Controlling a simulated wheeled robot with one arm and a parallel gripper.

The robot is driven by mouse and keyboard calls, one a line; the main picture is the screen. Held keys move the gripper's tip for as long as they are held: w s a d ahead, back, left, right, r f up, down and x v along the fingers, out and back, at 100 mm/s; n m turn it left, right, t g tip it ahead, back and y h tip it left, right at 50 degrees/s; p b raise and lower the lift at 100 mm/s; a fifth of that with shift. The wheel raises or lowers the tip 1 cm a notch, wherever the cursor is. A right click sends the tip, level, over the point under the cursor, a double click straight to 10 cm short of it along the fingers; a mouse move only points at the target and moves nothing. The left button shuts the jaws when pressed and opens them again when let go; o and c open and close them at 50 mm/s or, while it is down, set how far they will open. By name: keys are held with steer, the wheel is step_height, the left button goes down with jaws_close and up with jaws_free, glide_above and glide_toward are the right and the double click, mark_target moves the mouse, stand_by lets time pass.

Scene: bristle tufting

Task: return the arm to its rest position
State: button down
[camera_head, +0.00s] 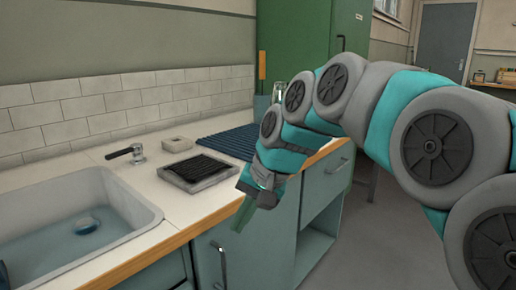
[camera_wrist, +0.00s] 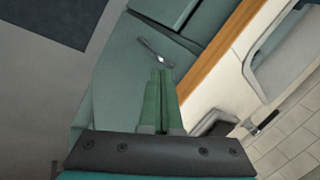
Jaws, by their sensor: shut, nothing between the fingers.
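My arm reaches in from the right of the head view, grey and teal. My gripper (camera_head: 243,214) hangs at its end, tilted down, in front of the counter's front edge and the teal cabinet fronts. Its green fingers are together with nothing between them. In the wrist view, the closed fingers (camera_wrist: 160,88) point toward a cabinet front with a metal handle (camera_wrist: 155,52). The fingers appear apart from the cabinet, though the exact gap cannot be told.
The counter (camera_head: 160,199) holds a sink (camera_head: 75,215) with water and a blue object, a black tap (camera_head: 126,152), a tray with dark bristles (camera_head: 196,170), a small beige block (camera_head: 178,144) and a blue ribbed mat (camera_head: 226,140). A green cabinet (camera_head: 300,40) stands behind. Open floor lies right.

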steer(key=s+d+f+g+h, duration=0.1)
steer(key=s+d+f, duration=0.5)
steer(key=s, duration=0.3)
steer(key=s+d+f+n+g+h, duration=0.1)
steer(key=s+d+f+h, duration=0.1)
steer(key=s+d+f, duration=0.4)
steer(key=s+d+f+g+h, duration=0.1)
steer(key=s+d+f, duration=0.5)
steer(key=s, duration=0.5)
steer(key=shift+s+d+f+n+g+h, duration=0.25)
steer(key=shift+s+f+n+g+h, duration=0.05)
steer(key=shift+n+h, duration=0.1)
